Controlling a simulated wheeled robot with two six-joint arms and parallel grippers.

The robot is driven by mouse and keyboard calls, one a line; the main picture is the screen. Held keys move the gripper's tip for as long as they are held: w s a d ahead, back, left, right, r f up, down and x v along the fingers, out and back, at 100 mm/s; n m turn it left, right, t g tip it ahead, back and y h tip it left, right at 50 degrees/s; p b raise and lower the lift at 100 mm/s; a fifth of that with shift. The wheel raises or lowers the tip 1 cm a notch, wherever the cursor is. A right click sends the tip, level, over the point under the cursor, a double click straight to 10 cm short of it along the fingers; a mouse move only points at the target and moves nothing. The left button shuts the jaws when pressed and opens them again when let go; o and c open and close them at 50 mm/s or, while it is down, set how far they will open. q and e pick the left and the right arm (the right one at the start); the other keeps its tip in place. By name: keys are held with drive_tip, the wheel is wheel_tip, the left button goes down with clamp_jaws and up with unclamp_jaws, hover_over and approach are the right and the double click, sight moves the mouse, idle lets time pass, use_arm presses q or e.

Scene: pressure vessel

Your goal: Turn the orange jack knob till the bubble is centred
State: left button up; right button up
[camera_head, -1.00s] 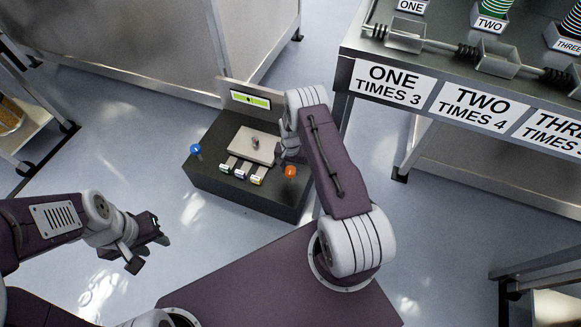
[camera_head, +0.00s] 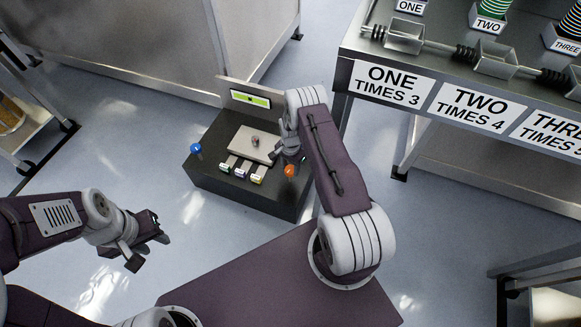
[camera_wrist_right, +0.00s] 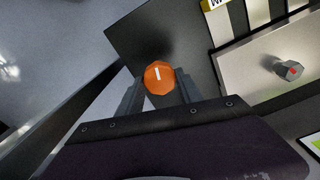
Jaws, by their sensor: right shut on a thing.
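The orange jack knob (camera_head: 289,171) is at the front right corner of a dark box. In the right wrist view the knob (camera_wrist_right: 160,77) is a faceted orange cap with a white line, between the two fingers of my right gripper (camera_wrist_right: 160,91). The right gripper is shut on it; in the head view this gripper (camera_head: 289,158) is partly hidden by its own arm. A yellow-green level (camera_head: 250,98) stands at the back of the box, with a dark mark near its middle; the bubble is too small to judge exactly. My left gripper (camera_head: 147,243) is open and empty, left of the box.
The dark box (camera_head: 215,184) has a blue knob (camera_head: 196,149) on its left and a pale plate (camera_head: 244,145) on top. A bench with number signs (camera_head: 388,82) stands at right. Floor left of the box is clear.

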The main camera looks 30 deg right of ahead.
drive_tip(key=o, duration=1.4)
drive_tip(key=shift+c, duration=0.2)
wheel_tip(320, 180, up, 9)
drive_tip(key=p, duration=0.4)
